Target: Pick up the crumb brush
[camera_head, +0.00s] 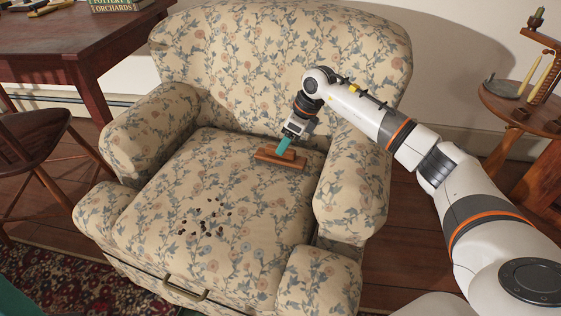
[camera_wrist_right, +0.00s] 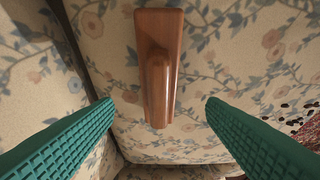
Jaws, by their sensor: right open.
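The crumb brush (camera_head: 281,157) is brown wood with a raised grip along its back. It lies on the seat of the floral armchair (camera_head: 160,220), towards the back right near the right armrest. In the right wrist view the crumb brush (camera_wrist_right: 157,70) lies between and ahead of the two green fingers. My right gripper (camera_head: 284,146) is just above the brush in the head view, and its fingers hide part of it. In the right wrist view my right gripper (camera_wrist_right: 158,105) is open with nothing between its fingertips.
Several dark crumbs (camera_head: 207,222) lie on the front middle of the seat. The armrests and backrest rise around the seat. A wooden desk (camera_head: 60,45) and chair (camera_head: 30,150) stand at left, a small round table (camera_head: 520,105) at right.

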